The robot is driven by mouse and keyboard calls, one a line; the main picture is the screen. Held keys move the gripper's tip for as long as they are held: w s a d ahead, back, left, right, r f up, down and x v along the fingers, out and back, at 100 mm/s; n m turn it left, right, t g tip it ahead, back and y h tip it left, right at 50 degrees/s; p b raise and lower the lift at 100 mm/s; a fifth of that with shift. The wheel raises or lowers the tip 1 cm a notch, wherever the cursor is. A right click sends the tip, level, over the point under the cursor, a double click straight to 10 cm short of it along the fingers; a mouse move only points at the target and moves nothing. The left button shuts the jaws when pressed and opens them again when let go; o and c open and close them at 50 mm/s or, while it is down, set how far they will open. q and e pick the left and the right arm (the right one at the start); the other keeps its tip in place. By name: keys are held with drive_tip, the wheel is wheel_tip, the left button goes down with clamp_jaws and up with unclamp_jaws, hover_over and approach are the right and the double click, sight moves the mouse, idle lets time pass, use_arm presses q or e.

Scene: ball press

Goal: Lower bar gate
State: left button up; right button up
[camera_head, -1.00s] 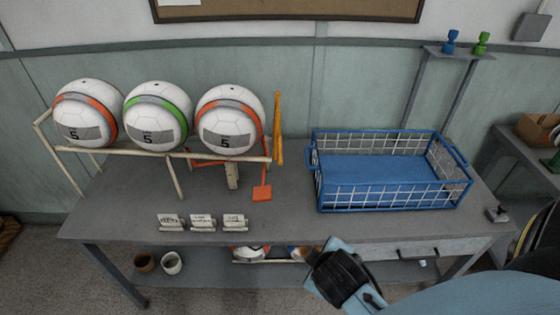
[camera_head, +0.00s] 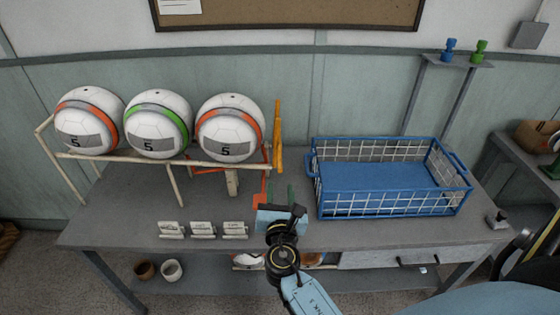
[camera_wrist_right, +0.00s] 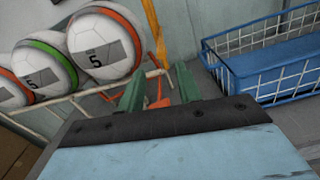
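The yellow-orange bar gate (camera_head: 278,135) stands upright at the right end of the ball rack, beside the last ball. It also shows in the wrist view (camera_wrist_right: 155,32). An orange paddle on a thin orange arm sits low near the rack's right end; in the wrist view the paddle (camera_wrist_right: 159,103) shows between my fingers. My right gripper (camera_head: 277,194) is in front of and below the bar, over the table. Its green fingers (camera_wrist_right: 159,73) are apart, with nothing visibly gripped. My left gripper is not in view.
Three white balls with orange, green and orange bands (camera_head: 158,124) rest on the cream rack (camera_head: 120,158). A blue wire basket (camera_head: 390,203) stands to the right. Small label cards (camera_head: 203,229) stand at the table's front. The grey table (camera_head: 130,205) is mostly clear between them.

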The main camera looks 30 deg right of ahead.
sight(280, 159)
drive_tip(key=x, duration=1.2)
drive_tip(key=shift+d+r, duration=0.1)
clamp_jaws()
